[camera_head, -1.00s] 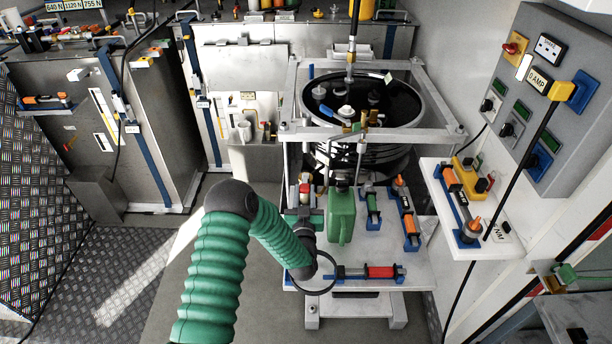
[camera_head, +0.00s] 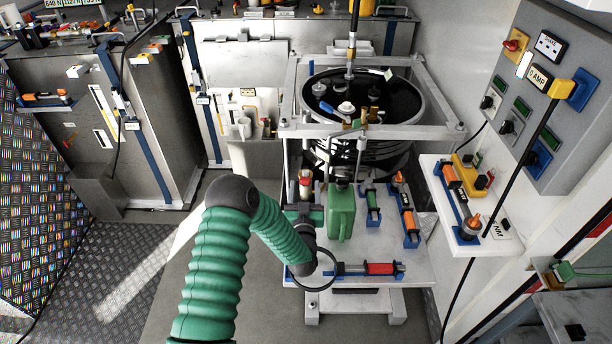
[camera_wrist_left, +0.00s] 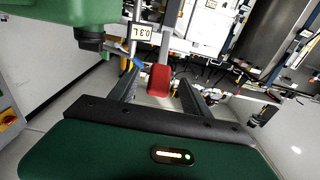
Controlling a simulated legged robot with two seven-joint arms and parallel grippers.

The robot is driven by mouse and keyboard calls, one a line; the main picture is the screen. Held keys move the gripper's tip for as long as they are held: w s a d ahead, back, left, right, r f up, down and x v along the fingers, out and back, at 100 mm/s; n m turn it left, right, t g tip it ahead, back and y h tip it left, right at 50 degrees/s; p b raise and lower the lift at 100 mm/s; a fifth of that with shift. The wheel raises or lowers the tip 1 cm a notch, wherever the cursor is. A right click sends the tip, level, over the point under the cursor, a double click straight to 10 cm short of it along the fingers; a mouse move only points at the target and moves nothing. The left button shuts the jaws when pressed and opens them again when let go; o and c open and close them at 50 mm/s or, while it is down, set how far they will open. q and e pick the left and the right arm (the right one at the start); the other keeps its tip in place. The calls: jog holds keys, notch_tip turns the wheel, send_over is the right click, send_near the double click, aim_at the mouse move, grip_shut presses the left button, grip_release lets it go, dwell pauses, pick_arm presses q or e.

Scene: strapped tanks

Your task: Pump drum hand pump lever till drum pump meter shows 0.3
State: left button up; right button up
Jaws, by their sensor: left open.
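My left gripper (camera_head: 306,207) is beside the green jug (camera_head: 341,212), at the left part of the white shelf in front of the black drum (camera_head: 320,80). In the left wrist view, the open fingers (camera_wrist_left: 158,90) stand on either side of a red block-like handle (camera_wrist_left: 159,79), apparently the pump lever's end. Contact cannot be told. A small plate or meter with dark characters (camera_wrist_left: 142,32) appears upside down; its reading is unclear. The pump's body is hard to tell among the drum fittings. My right gripper is not seen.
A red-handled tool (camera_head: 380,268) lies on the front of the shelf (camera_head: 385,240), with orange and blue tools to the right. The grey control panel (camera_head: 550,60) and a side shelf (camera_head: 490,245) are at the right. The floor at left is clear.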

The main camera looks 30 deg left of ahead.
pick_arm(q)
jog(key=v, duration=0.6)
jog(key=shift+s+p, duration=0.25)
jog(key=shift+p, duration=0.15)
jog(key=shift+d, duration=0.1)
